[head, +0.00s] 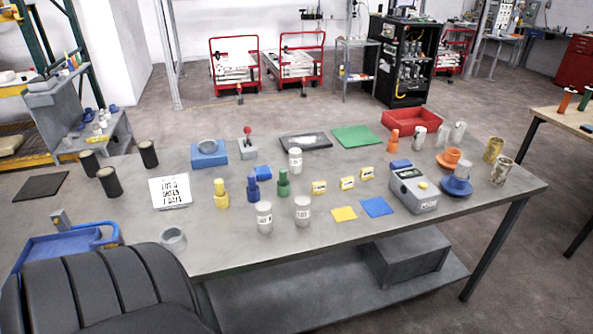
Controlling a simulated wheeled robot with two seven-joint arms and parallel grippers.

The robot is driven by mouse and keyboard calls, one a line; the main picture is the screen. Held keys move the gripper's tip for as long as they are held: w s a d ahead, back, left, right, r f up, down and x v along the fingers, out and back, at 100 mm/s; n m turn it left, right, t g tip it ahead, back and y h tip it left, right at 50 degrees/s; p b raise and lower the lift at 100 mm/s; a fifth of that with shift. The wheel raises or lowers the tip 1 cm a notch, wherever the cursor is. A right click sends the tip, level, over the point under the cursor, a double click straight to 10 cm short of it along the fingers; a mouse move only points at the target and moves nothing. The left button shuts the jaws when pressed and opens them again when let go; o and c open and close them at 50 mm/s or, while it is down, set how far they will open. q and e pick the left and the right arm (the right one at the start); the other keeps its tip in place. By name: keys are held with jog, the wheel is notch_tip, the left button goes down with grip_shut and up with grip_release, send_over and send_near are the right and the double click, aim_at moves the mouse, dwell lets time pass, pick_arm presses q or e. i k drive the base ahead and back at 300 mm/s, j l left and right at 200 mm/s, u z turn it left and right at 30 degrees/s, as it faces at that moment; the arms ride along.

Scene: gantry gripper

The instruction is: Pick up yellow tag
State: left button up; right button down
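I cannot tell which of these is the yellow tag. Neither of my grippers is in view, and nothing touches the yellow pieces.
The grey table (440,222) is crowded. White jars (302,211) and a green bottle (283,184) stand left of the yellow pieces. A grey box device (413,190) stands to their right. A red tray (414,121) and a green mat (357,137) lie behind. The front right tabletop is clear.

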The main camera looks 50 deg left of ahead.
aim_at(318, 187)
jog(key=u, duration=1.3)
jog(key=i+l, duration=0.1)
jog(key=l, duration=0.45)
jog(key=l+z, duration=0.15)
jog(key=l, duration=0.45)
jog(key=i, duration=0.05)
